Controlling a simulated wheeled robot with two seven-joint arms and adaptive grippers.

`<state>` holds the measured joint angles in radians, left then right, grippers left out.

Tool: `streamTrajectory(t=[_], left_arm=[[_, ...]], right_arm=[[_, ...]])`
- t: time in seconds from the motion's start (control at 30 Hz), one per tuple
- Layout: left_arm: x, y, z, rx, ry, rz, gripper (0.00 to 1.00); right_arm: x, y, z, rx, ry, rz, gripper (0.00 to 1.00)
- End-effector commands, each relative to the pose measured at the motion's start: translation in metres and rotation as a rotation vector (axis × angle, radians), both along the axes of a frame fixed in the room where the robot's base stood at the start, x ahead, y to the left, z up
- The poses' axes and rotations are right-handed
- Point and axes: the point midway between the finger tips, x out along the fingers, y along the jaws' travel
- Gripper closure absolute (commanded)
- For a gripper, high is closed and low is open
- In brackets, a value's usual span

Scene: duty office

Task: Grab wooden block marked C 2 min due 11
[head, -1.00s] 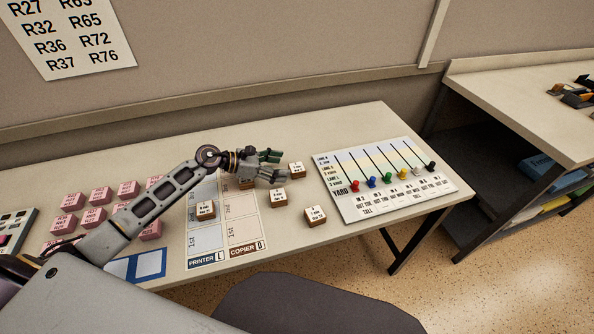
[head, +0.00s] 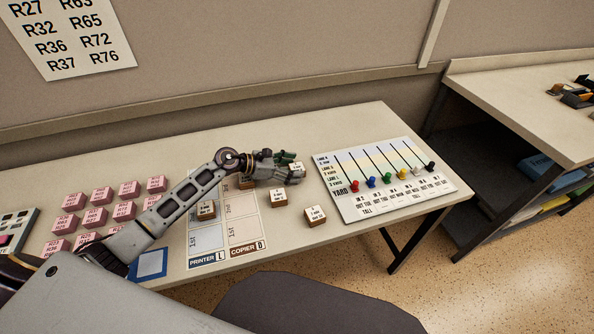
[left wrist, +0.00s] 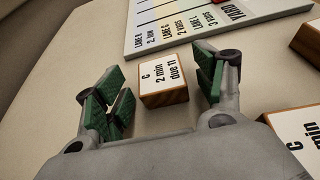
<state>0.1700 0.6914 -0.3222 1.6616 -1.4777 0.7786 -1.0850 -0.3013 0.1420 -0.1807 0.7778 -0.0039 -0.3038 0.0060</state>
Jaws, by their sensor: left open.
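The wooden block marked C 2 min due 11 (left wrist: 163,82) shows in the left wrist view, between the green-padded fingers of my left gripper (left wrist: 160,95). Its white label faces up and its sides are brown wood. My left gripper is open, with a gap on both sides of the block. In the head view the left gripper (head: 290,167) is low over the desk, and the block (head: 298,169) is partly hidden by its fingers. My right gripper is not in view.
Other wooden blocks stand close by: one in front (head: 280,196), one at front right (head: 315,216), one on the printer/copier sheet (head: 206,210). The yard board (head: 345,205) with colored sliders lies to the right. Pink blocks (head: 96,218) sit at left.

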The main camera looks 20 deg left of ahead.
Motion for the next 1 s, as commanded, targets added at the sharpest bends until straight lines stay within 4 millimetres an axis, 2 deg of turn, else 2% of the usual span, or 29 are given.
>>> streamTrajectory(t=[0.2,0.6,1.0], left_arm=[[-0.0001,0.0002,0.0,0.0,0.0,0.0,0.3],[-0.0001,0.0003,0.0001,0.0,0.0,0.0,0.79],[0.0002,0.0005,0.005,0.001,-0.001,0.0,0.8]], right_arm=[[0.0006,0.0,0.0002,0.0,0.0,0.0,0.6],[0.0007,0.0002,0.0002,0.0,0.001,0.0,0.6],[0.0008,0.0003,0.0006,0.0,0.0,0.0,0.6]])
